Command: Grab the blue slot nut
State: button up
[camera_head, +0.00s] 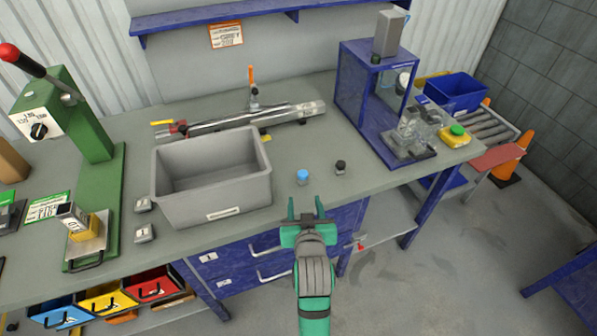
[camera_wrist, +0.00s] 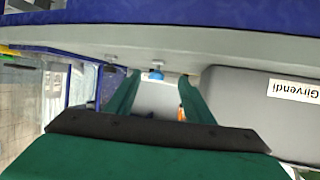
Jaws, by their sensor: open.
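The blue slot nut (camera_head: 302,176) stands on the grey table top near its front edge, right of the grey bin. In the wrist view it shows as a small blue piece (camera_wrist: 156,75) beyond and between my fingers. My gripper (camera_head: 305,205) is open and empty, just in front of the table edge, with the nut a short way ahead of it. The wrist view shows my two green fingers (camera_wrist: 158,92) spread apart, with nothing between them. A similar black nut (camera_head: 340,167) stands to the right of the blue one, apart from it.
The grey bin (camera_head: 212,212) stands close on the left. A blue frame stand (camera_head: 352,90) and a clear-jar tray (camera_head: 409,156) are at the right. A long metal bar (camera_head: 250,117) lies behind. The table (camera_head: 300,140) is bare behind the nuts.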

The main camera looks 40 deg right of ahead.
aim_at(302, 178)
jog(key=shift+w+d+r, duration=0.65)
jog(key=shift+d+r, duration=0.15)
jog(key=shift+d, duration=0.1)
jog(key=shift+w+d, duration=0.25)
jog(key=shift+w, duration=0.05)
jog(key=x, duration=0.5)
jog(key=shift+w+d+f, duration=0.1)
jog(key=shift+w+d, duration=0.05)
jog(key=shift+w, duration=0.45)
jog(key=shift+x, duration=2.05)
jog(key=shift+w, duration=0.1)
jog(key=c, duration=1.1)
jog(key=shift+a, duration=0.25)
jog(key=shift+c, duration=0.2)
